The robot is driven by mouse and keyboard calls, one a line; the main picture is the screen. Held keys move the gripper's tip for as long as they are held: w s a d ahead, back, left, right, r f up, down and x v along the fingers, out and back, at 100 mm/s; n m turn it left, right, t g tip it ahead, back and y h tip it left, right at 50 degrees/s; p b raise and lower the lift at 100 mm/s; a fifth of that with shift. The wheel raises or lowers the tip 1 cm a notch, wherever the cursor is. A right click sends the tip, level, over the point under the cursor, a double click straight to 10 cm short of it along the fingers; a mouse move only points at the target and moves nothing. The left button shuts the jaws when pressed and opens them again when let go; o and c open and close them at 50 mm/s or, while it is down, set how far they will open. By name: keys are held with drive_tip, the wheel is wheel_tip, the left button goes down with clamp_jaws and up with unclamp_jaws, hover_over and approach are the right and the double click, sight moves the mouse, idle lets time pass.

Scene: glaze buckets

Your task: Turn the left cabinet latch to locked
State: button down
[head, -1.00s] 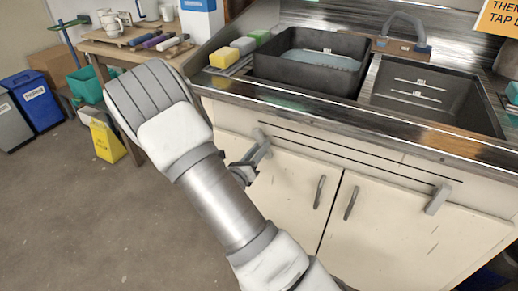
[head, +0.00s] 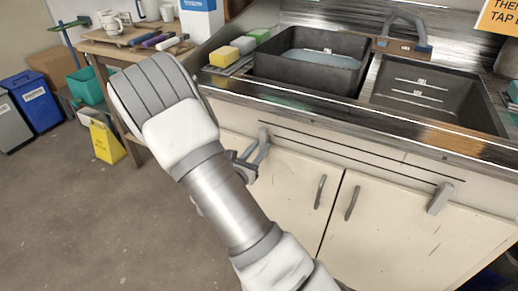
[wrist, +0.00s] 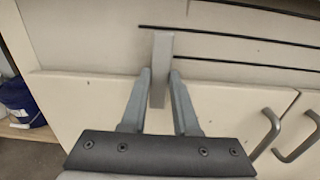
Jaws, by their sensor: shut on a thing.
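The left cabinet latch (head: 264,138) is a grey lever high on the left cabinet front, under the sink counter. It also shows in the wrist view (wrist: 161,68), running up and down that picture between my fingers. My gripper (head: 246,165) is shut on the latch's lower part. In the wrist view my gripper (wrist: 160,80) has one finger on each side of the lever. My arm hides part of the left door in the head view. The right latch (head: 439,198) is a similar grey lever, apart from my gripper.
Door handles (head: 320,191) and (head: 352,203) stand out below and right of the latch. The steel counter edge (head: 330,112) overhangs above. A yellow floor sign (head: 106,142) and blue bin (head: 37,100) stand left. The floor (head: 80,220) there is clear.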

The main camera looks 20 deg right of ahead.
drive_tip(key=c, duration=0.7)
unclamp_jaws()
drive_tip(key=shift+o, duration=0.2)
drive_tip(key=p+v, duration=0.3)
drive_tip(key=v, duration=1.4)
drive_tip(key=shift+a, duration=0.2)
drive_tip(key=shift+s+d, duration=0.1)
drive_tip(key=shift+s, duration=0.05)
